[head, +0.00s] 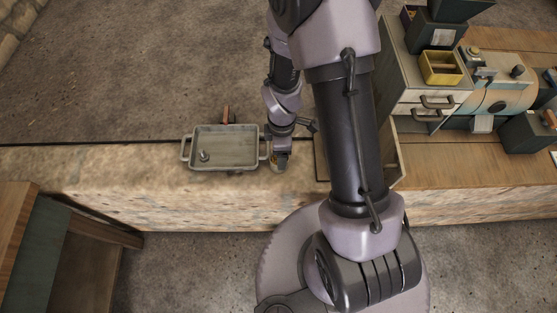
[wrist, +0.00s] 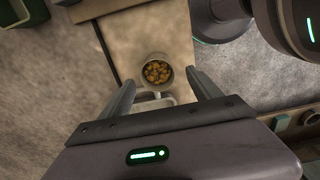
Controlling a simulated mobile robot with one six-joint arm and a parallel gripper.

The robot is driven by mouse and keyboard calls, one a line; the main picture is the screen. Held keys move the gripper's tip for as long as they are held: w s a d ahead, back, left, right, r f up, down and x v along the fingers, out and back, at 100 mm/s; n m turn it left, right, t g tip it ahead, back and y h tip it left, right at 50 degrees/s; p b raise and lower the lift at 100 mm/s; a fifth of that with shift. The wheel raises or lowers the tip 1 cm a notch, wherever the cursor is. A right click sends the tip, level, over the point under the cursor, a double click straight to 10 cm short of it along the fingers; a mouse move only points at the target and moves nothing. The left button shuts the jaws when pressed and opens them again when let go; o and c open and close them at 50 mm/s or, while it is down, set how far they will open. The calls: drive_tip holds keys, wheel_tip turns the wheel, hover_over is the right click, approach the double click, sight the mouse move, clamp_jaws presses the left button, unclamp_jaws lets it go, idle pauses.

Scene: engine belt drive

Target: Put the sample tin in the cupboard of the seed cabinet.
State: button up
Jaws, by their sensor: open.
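The sample tin (wrist: 157,73), a round pale container, holds orange-brown bits and stands upright on the ledge. My gripper (wrist: 163,80) is open, pointing down, with its fingers either side of the tin's near side in the wrist view; I cannot tell whether they touch it. In the head view my gripper (head: 281,158) is low over the ledge, just right of the grey tray, and largely covers the tin. The seed cabinet (head: 426,98) stands right of my arm, with pale drawer fronts and dark handles. My arm hides its left part, so the cupboard cannot be made out clearly.
A grey metal tray (head: 232,148) with two handles and a small object in it sits left of my gripper. A yellow box (head: 440,68) is on the cabinet. Ledge left of the tray is clear.

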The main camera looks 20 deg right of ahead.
drive_tip(key=f+b, duration=0.1)
drive_tip(key=f, duration=0.1)
drive_tip(key=f+b, duration=0.1)
drive_tip(key=f, duration=0.2)
drive_tip(key=f+b, duration=0.1)
drive_tip(key=f, duration=0.1)
drive_tip(key=shift+w+a+f, duration=0.2)
drive_tip(key=shift+w, duration=0.2)
drive_tip(key=shift+r, duration=0.15)
